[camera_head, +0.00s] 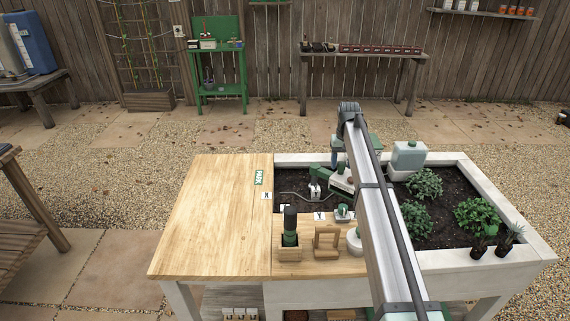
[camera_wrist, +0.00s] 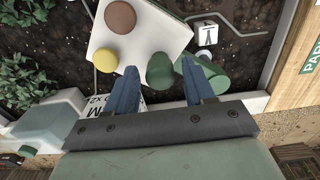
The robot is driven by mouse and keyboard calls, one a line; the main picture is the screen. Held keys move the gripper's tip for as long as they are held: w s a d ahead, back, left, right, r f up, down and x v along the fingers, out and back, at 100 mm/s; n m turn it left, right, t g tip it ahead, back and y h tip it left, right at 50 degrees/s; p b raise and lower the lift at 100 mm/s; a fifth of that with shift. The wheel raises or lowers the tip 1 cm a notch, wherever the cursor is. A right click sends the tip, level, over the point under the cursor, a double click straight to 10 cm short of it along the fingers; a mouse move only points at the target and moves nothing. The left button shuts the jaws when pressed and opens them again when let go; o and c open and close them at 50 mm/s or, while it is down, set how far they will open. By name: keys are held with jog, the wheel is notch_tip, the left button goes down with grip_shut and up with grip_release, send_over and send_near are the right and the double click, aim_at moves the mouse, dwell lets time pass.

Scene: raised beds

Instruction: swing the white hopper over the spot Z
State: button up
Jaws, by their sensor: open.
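A white box-like body (camera_head: 342,181), which I take for the white hopper, sits over the dark soil of the raised bed with a green arm (camera_head: 322,173) beside it. In the wrist view the white body (camera_wrist: 150,28) shows a brown round cap, a yellow knob (camera_wrist: 106,60) and a green knob (camera_wrist: 160,72). My gripper (camera_wrist: 158,66) is open, its two blue fingers on either side of the green knob; I cannot tell whether they touch it. In the head view my arm partly hides this area. No Z mark is readable.
The X card (camera_head: 266,195), Y card (camera_head: 319,216) and PARK card (camera_head: 258,177) are near the wooden top (camera_head: 210,215). A holder with a dark green bottle (camera_head: 290,228) and a wooden frame (camera_head: 327,242) stand in front. A pale tank (camera_head: 409,156) and plants are right.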

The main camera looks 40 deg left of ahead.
jog(key=shift+r, duration=0.1)
jog(key=shift+r, duration=3.4)
